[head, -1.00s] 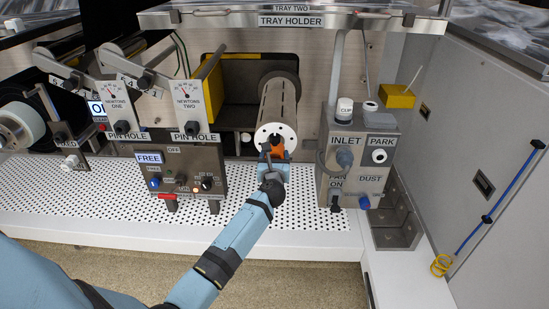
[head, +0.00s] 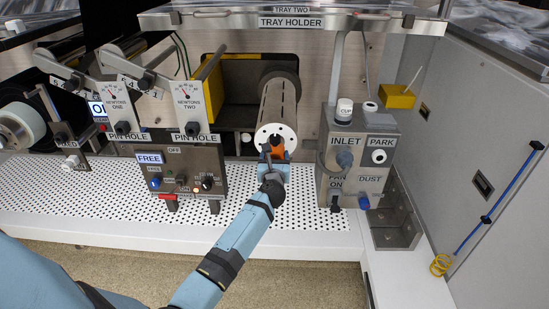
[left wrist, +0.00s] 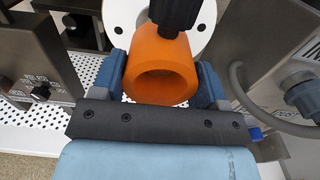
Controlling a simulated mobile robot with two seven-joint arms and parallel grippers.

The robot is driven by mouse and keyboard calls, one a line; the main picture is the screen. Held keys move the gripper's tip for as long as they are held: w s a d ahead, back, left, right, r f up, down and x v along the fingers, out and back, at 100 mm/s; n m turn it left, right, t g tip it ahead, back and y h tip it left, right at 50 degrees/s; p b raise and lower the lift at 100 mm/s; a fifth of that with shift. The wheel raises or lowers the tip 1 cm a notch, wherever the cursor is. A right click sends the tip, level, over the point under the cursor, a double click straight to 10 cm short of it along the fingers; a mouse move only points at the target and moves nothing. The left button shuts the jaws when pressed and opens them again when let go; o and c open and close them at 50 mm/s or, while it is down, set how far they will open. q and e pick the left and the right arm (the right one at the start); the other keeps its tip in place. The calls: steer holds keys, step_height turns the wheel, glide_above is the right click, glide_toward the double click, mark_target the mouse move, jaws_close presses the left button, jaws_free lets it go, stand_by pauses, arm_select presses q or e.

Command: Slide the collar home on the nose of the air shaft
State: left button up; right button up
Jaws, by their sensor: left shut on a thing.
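The orange collar (left wrist: 150,88) is in the left wrist view, a thick ring with its open bore facing the camera. It also shows in the head view (head: 278,152). My left gripper (head: 273,163) is shut on it, with one blue finger on each side (left wrist: 162,80). The air shaft (head: 279,103) is a grey slotted cylinder with a white, holed end face (head: 276,134). The collar is in front of the lower part of that face. A black knob-like part (left wrist: 175,14) stands above the collar. The shaft's nose and any gap to the collar are hidden. My right gripper is not in view.
A control box marked FREE (head: 183,172) stands left of my left gripper. A grey box marked INLET and PARK (head: 352,150) stands to the right, with a hose. The perforated white shelf (head: 300,213) between them is clear. A tray holder (head: 290,22) overhangs above.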

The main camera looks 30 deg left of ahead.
mark_target(275, 134)
arm_select(q)
steer(key=shift+x, duration=0.9)
steer(key=shift+b+x, duration=0.35)
steer(key=shift+x, duration=0.7)
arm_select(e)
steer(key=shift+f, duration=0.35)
arm_select(q)
steer(key=o, duration=1.3)
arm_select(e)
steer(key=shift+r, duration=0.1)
arm_select(q)
steer(key=shift+o, duration=0.2)
